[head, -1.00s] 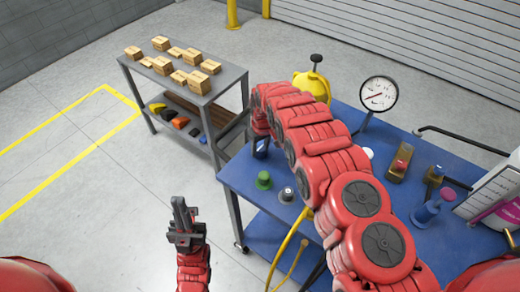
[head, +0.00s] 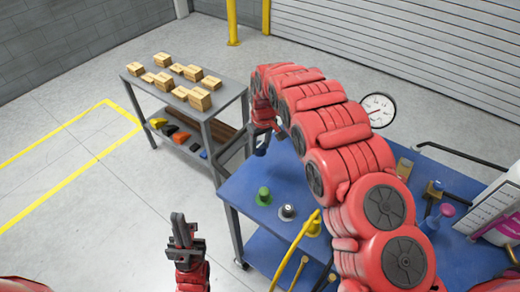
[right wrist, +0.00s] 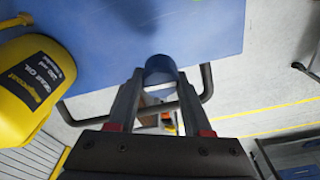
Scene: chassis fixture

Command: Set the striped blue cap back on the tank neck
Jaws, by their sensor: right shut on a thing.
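My right arm reaches across the blue bench from the right in the head view. Its gripper (head: 261,140) is above the bench's far left edge. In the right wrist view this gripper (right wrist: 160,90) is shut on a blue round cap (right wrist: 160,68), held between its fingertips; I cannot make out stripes. A white tank with a purple label (head: 498,208) stands at the bench's right, partly out of view. I cannot make out its neck. My left gripper (head: 180,228) points up over the floor left of the bench, away from any object; its jaw gap is unclear.
A green cap (head: 263,196) and a grey-black knob (head: 287,211) stand near the bench's left corner. A gauge (head: 378,110) and a blue fitting (head: 437,216) are farther right. A yellow gear oil bottle (right wrist: 35,80) is beside the right gripper. A cart with boxes (head: 205,112) stands at left.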

